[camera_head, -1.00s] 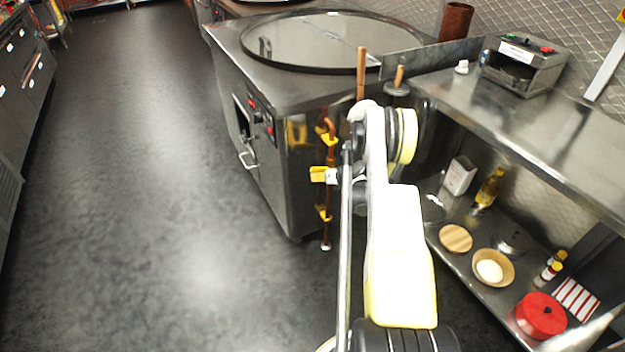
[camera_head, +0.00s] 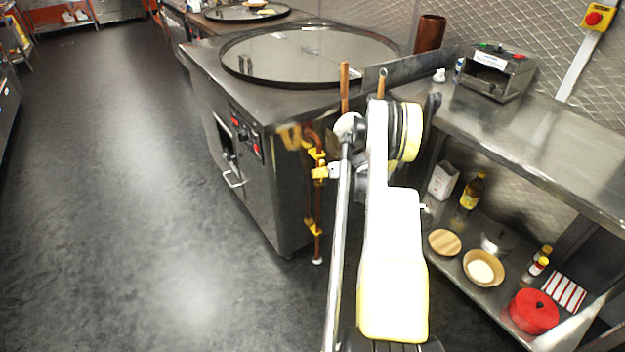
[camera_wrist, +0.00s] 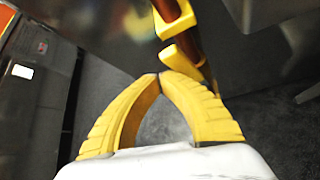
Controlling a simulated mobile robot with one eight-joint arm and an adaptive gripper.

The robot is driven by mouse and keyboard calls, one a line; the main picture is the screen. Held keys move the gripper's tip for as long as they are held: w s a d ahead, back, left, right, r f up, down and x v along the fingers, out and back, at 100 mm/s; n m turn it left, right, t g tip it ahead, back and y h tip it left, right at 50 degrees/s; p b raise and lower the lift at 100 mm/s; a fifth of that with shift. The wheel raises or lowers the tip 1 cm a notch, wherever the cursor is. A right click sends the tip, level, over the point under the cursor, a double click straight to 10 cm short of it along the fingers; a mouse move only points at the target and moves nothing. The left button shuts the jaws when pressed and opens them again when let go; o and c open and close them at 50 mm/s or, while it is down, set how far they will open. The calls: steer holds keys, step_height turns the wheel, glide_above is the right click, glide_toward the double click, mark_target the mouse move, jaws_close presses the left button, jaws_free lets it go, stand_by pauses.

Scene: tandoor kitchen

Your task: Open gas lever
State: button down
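A copper gas pipe (camera_head: 318,198) runs upright along the right side of the steel tandoor cabinet, with yellow fittings (camera_head: 316,152) on it. Which fitting is the gas lever is hard to tell. In the wrist view, the pipe (camera_wrist: 190,42) and two yellow pieces (camera_wrist: 174,24) show just beyond my fingers; the lower piece is partly hidden by the right finger. My gripper (camera_wrist: 160,77) has its two yellow fingertips together, with an empty arch between the fingers. In the head view my gripper (camera_head: 318,172) is at the pipe, just below the upper fitting. Contact cannot be told.
The tandoor cabinet (camera_head: 270,205) has a round top, a control panel and a door handle (camera_head: 233,178). A steel shelf unit (camera_head: 540,140) at right holds a bottle (camera_head: 472,190), bowl (camera_head: 483,268) and red pot (camera_head: 533,311). The floor (camera_head: 130,190) at left is clear.

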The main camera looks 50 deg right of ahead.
steer(key=shift+s+d+r, duration=0.15)
steer(key=shift+d+r, duration=0.1)
steer(key=shift+d, duration=0.3)
steer(key=shift+s+d+r, duration=0.1)
steer(key=shift+d+r, duration=0.15)
steer(key=shift+d, duration=0.3)
steer(key=shift+s+d+r, duration=0.1)
steer(key=shift+d, duration=0.15)
steer(key=shift+a, duration=0.1)
